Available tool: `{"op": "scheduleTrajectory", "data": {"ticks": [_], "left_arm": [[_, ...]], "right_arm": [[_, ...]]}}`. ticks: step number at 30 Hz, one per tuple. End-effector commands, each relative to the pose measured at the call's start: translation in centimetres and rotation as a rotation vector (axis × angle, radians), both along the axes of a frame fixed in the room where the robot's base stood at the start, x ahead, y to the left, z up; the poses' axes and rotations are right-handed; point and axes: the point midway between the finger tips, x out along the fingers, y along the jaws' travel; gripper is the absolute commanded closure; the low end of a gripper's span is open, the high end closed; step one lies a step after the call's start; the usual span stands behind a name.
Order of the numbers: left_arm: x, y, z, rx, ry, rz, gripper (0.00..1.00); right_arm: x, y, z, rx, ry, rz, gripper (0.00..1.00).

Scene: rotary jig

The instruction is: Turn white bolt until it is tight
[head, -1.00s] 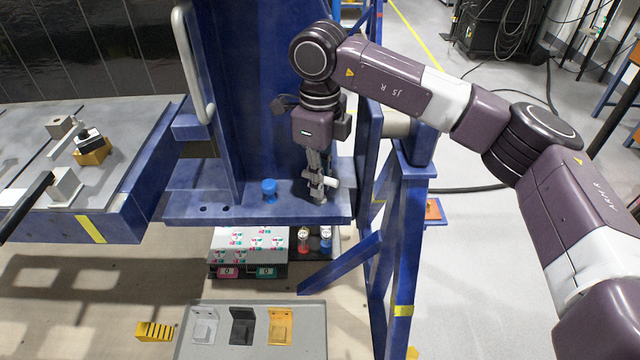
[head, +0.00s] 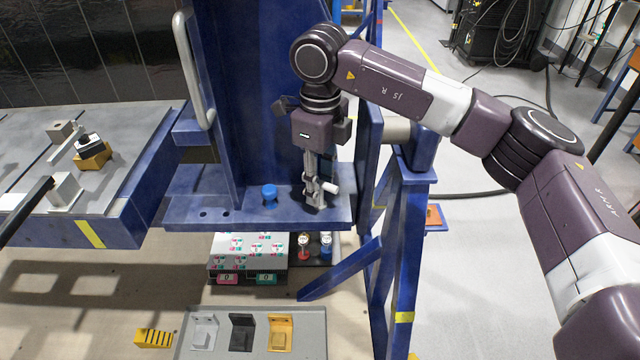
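My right gripper (head: 317,191) points down over the blue ledge at the foot of the upright jig plate. Its grey fingers are close together around a white piece, which I take to be the white bolt (head: 332,188). The white piece sticks out to the right of the fingertips, just above the ledge. The fingers hide the rest of it, and I cannot see how far it sits in the ledge. A blue bolt (head: 269,196) stands upright on the ledge to the left, apart from the gripper. My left gripper is not in view.
The blue ledge (head: 245,212) has two open holes at left. A blue post (head: 405,230) stands close right of my gripper. Below are a button box (head: 247,248) and a grey tray (head: 200,318) with brackets. A blue table (head: 120,215) with fixtures is at left.

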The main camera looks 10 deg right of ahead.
Motion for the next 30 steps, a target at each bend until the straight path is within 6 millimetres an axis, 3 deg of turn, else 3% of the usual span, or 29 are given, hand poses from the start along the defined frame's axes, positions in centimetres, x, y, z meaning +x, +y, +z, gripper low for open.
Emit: {"op": "scheduleTrajectory", "data": {"ticks": [8,21,30], "left_arm": [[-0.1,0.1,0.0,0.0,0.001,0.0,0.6],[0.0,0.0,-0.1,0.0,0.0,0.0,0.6],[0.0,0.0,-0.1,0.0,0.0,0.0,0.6]], "right_arm": [[-0.1,0.0,0.5,-0.002,0.003,0.002,0.71],[0.0,0.0,9.1,0.001,-0.001,0.0,0.71],[-0.1,0.0,11.8,-0.001,0.002,0.001,0.71]]}}
